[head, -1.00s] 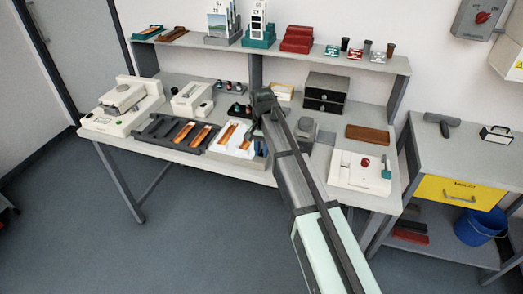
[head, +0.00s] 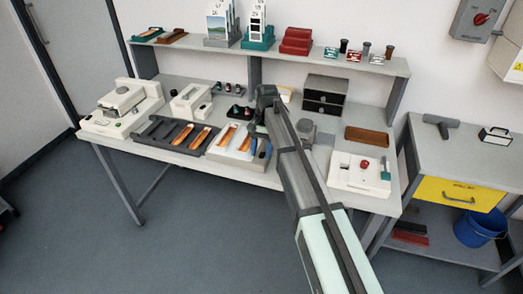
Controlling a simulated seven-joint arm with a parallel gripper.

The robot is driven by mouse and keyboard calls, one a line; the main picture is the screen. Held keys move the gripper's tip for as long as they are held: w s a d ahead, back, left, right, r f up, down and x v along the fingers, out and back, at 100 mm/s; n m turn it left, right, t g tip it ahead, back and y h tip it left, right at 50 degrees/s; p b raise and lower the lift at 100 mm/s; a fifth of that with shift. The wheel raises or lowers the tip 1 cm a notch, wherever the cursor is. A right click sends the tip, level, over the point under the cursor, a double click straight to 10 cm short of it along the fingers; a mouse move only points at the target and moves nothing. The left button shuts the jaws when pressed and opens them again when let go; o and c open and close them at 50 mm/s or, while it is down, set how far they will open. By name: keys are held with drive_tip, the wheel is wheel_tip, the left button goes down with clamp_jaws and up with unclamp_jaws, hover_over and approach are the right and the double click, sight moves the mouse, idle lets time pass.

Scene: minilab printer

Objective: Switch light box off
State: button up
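The light box (head: 226,153) is a low white box at the front edge of the bench, left of my arm. Orange film strips (head: 244,143) lie on it. Its top looks dull grey-white, not glowing. My gripper (head: 260,130) is over or beside the right end of the light box. My arm hides part of that end, so the switch does not show clearly. The fingers are small and dark, and I cannot tell whether they are open, shut or touching the box.
A dark tray (head: 158,131) with orange strips lies to the left of the light box. A white box with a red button (head: 365,163) is to the right. A black drawer unit (head: 324,94) stands behind my arm. A shelf (head: 270,54) runs above the bench.

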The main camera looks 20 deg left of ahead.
sight(264, 152)
drive_tip(key=v, duration=1.2)
idle(0.3)
